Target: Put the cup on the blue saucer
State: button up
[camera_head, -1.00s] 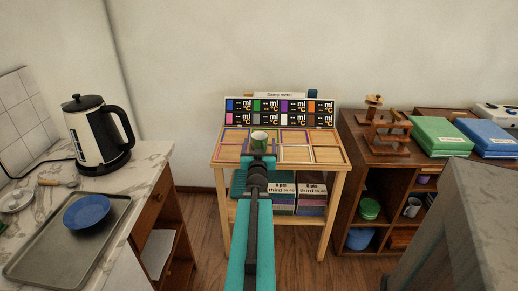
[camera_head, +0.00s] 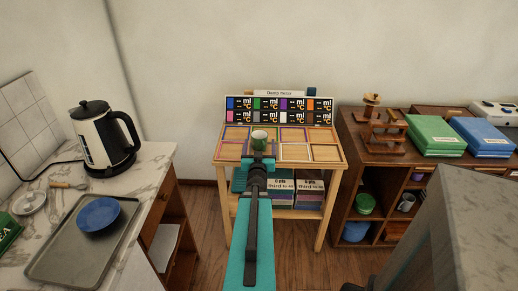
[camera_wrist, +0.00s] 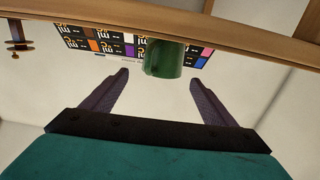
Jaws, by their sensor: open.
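The green cup (camera_head: 259,138), pale inside, stands on the small wooden table with the coloured frames. In the wrist view the cup (camera_wrist: 164,60) shows just past my fingertips, in the gap between them. My gripper (camera_head: 260,155) is open in front of the cup, and its fingers (camera_wrist: 158,76) are spread with no grip on it. The blue saucer (camera_head: 98,214) lies on a grey tray (camera_head: 62,262) on the marble counter at the left. The saucer is empty.
A kettle (camera_head: 104,138) stands behind the tray on the counter. A label board (camera_head: 280,110) rises behind the cup. A brown shelf (camera_head: 372,150) with boxes stands at the right, and a grey block (camera_head: 440,235) fills the near right.

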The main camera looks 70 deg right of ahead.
jog(key=shift+p+v, duration=1.1)
jog(key=shift+p, duration=2.85)
jog(key=shift+s+a, duration=0.15)
jog(key=shift+a, duration=0.45)
jog(key=shift+b+v, duration=0.5)
jog(key=shift+v, duration=0.45)
